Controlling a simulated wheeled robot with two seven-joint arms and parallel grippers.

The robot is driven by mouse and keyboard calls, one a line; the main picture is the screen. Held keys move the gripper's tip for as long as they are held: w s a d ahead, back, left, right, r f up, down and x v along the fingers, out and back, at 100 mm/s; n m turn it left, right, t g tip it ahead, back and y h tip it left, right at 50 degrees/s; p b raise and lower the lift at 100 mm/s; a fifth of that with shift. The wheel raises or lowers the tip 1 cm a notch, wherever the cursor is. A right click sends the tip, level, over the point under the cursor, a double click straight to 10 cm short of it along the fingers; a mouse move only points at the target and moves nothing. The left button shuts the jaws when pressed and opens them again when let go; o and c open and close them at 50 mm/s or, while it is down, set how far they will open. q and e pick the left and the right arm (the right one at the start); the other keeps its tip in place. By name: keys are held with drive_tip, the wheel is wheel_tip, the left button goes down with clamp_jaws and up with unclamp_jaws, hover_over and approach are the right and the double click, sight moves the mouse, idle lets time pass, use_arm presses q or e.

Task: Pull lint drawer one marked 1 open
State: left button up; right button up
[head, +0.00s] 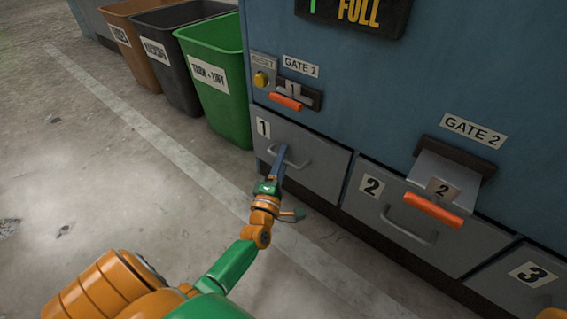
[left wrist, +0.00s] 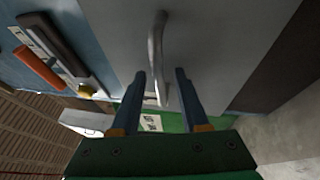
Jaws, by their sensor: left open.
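Lint drawer one (head: 325,176) is a grey front marked with a "1" plate (head: 263,127), and it looks flush with the blue machine. Its grey bar handle (head: 301,164) shows in the head view. My left gripper (head: 281,151) is at the left part of this handle. The fingers stand apart and I cannot tell whether either touches the bar. My right gripper is not in view.
Gate 1's orange handle (head: 285,102) is above the drawer. Gate 2's orange handle (head: 433,209) sticks out over drawer two (head: 375,213); drawer three (head: 510,285) is at the right. Green (head: 222,95), dark (head: 172,75) and brown (head: 132,45) bins stand left. The floor (head: 90,190) in front is clear.

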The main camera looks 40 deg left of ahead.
use_arm(q)
clamp_jaws()
drive_tip(key=shift+d, duration=0.1)
idle(1.2)
